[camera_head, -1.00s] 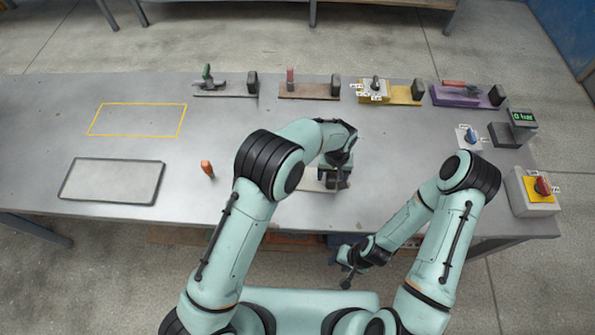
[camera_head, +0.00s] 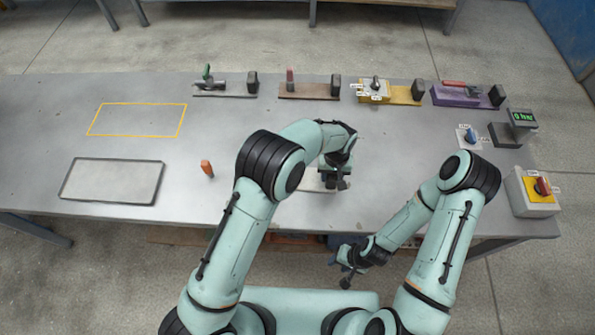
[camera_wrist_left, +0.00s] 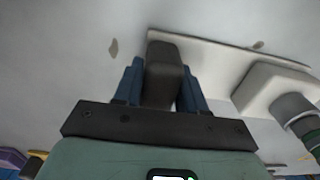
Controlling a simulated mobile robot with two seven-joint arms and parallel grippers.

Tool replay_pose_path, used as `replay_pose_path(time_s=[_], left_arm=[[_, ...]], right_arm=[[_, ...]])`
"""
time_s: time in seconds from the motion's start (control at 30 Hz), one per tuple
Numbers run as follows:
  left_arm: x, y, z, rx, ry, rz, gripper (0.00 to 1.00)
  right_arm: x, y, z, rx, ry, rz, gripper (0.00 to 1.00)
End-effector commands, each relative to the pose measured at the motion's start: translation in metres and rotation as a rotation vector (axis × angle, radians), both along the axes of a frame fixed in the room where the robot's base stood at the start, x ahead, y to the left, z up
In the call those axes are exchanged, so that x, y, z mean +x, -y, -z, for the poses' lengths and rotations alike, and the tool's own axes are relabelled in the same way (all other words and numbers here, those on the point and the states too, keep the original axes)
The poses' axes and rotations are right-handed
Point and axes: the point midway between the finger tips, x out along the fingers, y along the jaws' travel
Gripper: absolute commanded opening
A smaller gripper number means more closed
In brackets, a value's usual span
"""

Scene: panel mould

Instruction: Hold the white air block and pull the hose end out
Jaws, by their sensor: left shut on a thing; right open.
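The white air block (camera_wrist_left: 262,88) shows in the left wrist view, on a pale base plate (camera_wrist_left: 225,52). A grey round fitting (camera_wrist_left: 293,108), seemingly the hose end, sticks out of its near side. A dark grey upright block (camera_wrist_left: 163,72) stands at the other end of the plate. My left gripper (camera_wrist_left: 162,86) is shut on this dark block, one blue finger on each side. In the head view my left gripper (camera_head: 338,180) hides most of the plate (camera_head: 312,182) and the air block. My right gripper (camera_head: 342,274) is open and empty, below the table's front edge.
An orange peg (camera_head: 207,168) and a grey panel tray (camera_head: 112,181) are at the left.

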Motion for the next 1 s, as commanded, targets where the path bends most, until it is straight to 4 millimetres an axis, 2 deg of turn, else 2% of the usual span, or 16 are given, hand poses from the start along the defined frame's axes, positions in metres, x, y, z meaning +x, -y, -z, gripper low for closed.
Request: replay_pose_path(time_s=[0.43,0.47,0.53,0.87,1.0], left_arm=[[0.000,0.000,0.000,0.000,0.000,0.000,0.00],[0.000,0.000,0.000,0.000,0.000,0.000,0.47],[0.000,0.000,0.000,0.000,0.000,0.000,0.70],[0.000,0.000,-0.002,-0.001,0.001,0.000,0.70],[0.001,0.001,-0.017,-0.002,0.003,0.000,0.70]], right_arm=[[0.000,0.000,0.000,0.000,0.000,0.000,0.43],[0.000,0.000,0.000,0.000,0.000,0.000,0.43],[0.000,0.000,0.000,0.000,0.000,0.000,0.43],[0.000,0.000,0.000,0.000,0.000,0.000,0.43],[0.000,0.000,0.000,0.000,0.000,0.000,0.43]])
